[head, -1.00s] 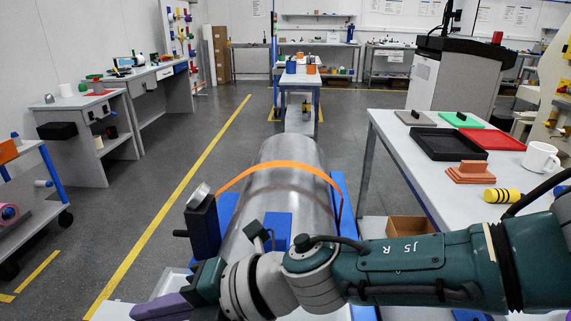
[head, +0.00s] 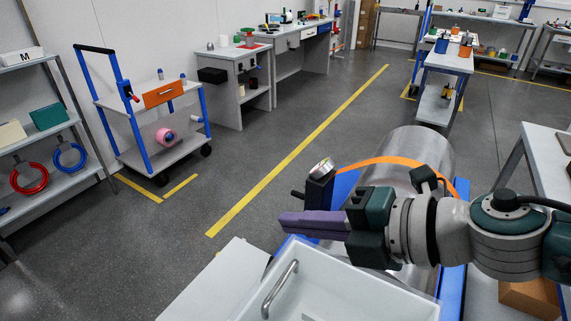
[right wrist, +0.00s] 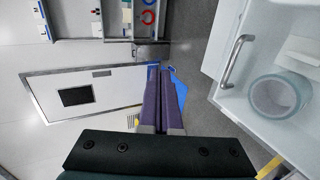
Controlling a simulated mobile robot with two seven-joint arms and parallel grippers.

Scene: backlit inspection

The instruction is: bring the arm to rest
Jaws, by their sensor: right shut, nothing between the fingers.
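My right gripper (head: 283,222) reaches in from the right in the head view, its purple fingers pointing left. It is shut and empty, held above the near workspace in front of the metal cylinder (head: 408,150). In the right wrist view the two purple fingers (right wrist: 160,85) lie side by side, closed with nothing between them. My left gripper is in neither view.
A white open box or drawer with a metal handle (head: 280,289) is just below the gripper. A blue-framed cart (head: 155,150) stands at the left. The floor between is clear.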

